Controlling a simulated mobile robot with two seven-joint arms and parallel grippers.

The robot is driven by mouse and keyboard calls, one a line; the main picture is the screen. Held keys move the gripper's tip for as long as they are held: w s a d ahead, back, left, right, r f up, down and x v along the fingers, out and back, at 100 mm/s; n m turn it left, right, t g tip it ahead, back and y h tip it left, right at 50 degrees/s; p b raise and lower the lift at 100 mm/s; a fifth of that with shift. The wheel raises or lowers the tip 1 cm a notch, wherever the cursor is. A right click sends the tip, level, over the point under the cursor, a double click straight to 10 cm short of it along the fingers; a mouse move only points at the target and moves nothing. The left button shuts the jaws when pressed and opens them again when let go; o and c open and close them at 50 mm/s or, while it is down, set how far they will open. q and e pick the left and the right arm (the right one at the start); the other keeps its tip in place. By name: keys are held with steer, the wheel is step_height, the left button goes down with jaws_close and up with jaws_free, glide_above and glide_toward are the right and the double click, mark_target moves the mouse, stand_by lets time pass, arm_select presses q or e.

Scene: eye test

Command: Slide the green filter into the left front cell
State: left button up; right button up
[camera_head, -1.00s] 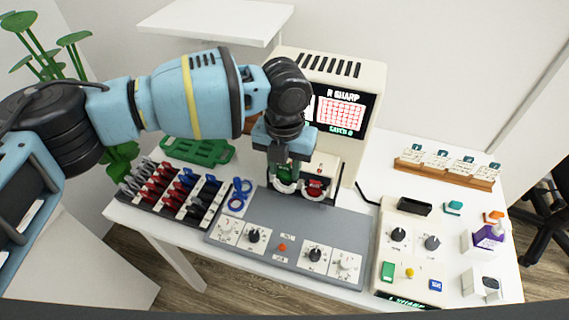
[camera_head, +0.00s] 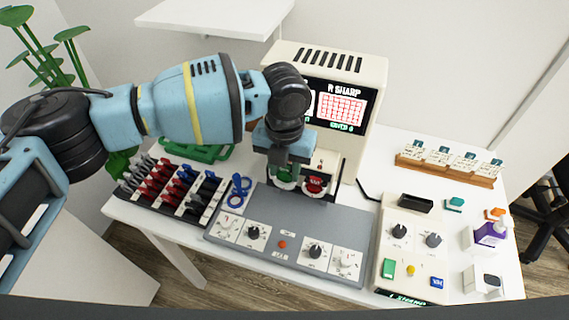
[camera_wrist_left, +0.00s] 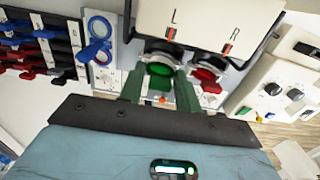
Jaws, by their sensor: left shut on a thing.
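The filter also shows in the head view (camera_head: 287,184), low at the front of the cream machine (camera_head: 358,140). In the wrist view it is at the dark cell opening under the letter L (camera_wrist_left: 173,17). I cannot tell how deep it sits. A red filter (camera_wrist_left: 207,76) is at the cell beside it, under the letter R; it shows in the head view too (camera_head: 315,184). My right gripper is out of view.
A blue ringed piece (camera_head: 238,190) lies left of the machine. A black rack (camera_head: 172,190) holds several red, blue and dark tools. A grey panel with knobs (camera_head: 330,222) lies in front. A cream control box (camera_head: 405,260) and a wooden card holder (camera_head: 445,174) are at right.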

arm_select(q)
steer(key=shift+f, duration=0.5)
steer(key=o, duration=1)
step_height(320, 180, up, 6)
steer(key=shift+r, duration=0.95)
steer(key=shift+f, duration=0.1)
